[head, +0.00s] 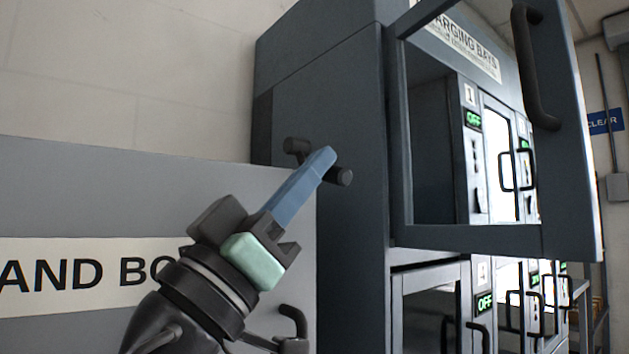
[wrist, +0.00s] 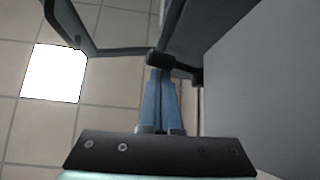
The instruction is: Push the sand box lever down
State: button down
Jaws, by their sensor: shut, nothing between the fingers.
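A grey panel (head: 60,190) at the left bears a sign (head: 60,275) partly reading "AND BO"; my arm hides the rest. A short black bar with round ends (head: 298,147) sits by the panel's upper right corner, against the dark cabinet side. My gripper (head: 328,158) has its blue fingers together and crosses the middle of this bar, hiding it. In the wrist view the black bar (wrist: 158,59) lies at the tips of the closed fingers (wrist: 160,78); I cannot tell whether they touch. A second black handle (head: 295,322) shows low on the grey panel, partly behind my arm.
A dark charging cabinet (head: 340,130) stands to the right, with a framed door (head: 570,150) swung open and a black door handle (head: 535,70). Several bays with "OFF" displays (head: 474,119) line it. The tiled floor (wrist: 110,60) shows in the wrist view.

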jog(key=shift+w+a+f+b, duration=0.35)
jog(key=shift+w+f+b, duration=0.1)
jog(key=shift+f+b, duration=0.3)
jog(key=shift+a+f, duration=0.1)
jog(key=shift+f, duration=0.05)
jog(key=v, duration=1.2)
jog(key=shift+s+a+f+p, duration=0.2)
jog(key=shift+s+p, duration=0.1)
jog(key=shift+p, duration=0.15)
jog(key=w+d+r+n+t+y+p, duration=0.35)
jog(key=d+y, duration=0.25)
jog(key=y, duration=0.3)
jog(key=s+r+n+t+y+p, duration=0.5)
jog(key=s+r+y, duration=0.3)
jog(key=y, duration=0.3)
notch_tip(320, 180, up, 38)
jog(key=p, duration=3.7)
jog(key=shift+d+m+t+p, duration=0.2)
jog(key=shift+m+t+p, duration=0.15)
jog(key=shift+t, duration=0.1)
